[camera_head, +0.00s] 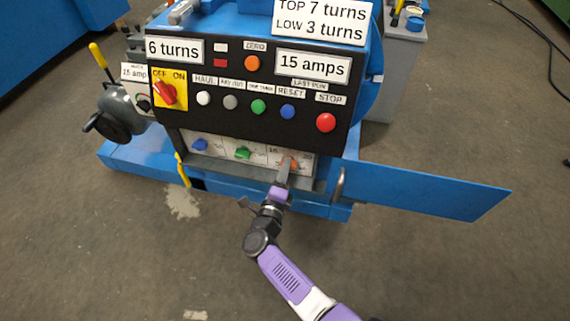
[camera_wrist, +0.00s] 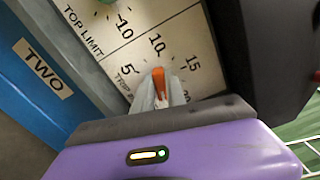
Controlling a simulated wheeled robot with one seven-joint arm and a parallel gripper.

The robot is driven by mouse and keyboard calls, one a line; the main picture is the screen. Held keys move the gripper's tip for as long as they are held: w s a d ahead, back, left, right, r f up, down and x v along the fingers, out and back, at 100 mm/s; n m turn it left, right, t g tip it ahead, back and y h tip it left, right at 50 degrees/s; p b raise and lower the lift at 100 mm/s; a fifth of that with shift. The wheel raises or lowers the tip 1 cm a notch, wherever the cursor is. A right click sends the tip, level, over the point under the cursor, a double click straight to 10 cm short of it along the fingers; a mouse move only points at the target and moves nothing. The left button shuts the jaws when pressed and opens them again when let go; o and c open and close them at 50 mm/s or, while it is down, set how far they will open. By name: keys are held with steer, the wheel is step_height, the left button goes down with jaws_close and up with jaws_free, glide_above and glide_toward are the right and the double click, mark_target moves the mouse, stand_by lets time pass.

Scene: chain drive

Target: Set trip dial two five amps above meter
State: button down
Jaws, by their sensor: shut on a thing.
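The trip dial is an orange knob (camera_head: 292,163) at the right end of the lower white panel (camera_head: 222,150), below the black control panel. In the wrist view the orange knob (camera_wrist: 159,76) has a printed scale of 5, 10 and 15 around it. Its visible end points up towards the 10; the exact setting is hard to tell. My gripper (camera_head: 286,167) is shut on the knob, and its fingers (camera_wrist: 160,97) hide the lower part. The large meter (camera_head: 313,66) reads 15 amps. A smaller plate (camera_head: 134,72) at the left reads "15 amp".
A blue knob (camera_head: 200,145) and a green knob (camera_head: 243,153) sit left of the dial. Buttons, including red STOP (camera_head: 326,122), are above. The floor in front is clear.

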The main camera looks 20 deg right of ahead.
steer(key=n+p, duration=0.1)
steer(key=n, duration=0.2)
steer(key=shift+f+n+p, duration=0.2)
steer(key=shift+n+p, duration=0.45)
steer(key=shift+n, duration=1.55)
steer(key=c, duration=1.4)
jaws_free()
steer(key=shift+o, duration=0.2)
steer(key=shift+s, duration=0.1)
steer(key=p+v, duration=0.2)
steer(key=v, duration=0.5)
steer(key=shift+s+a, duration=0.25)
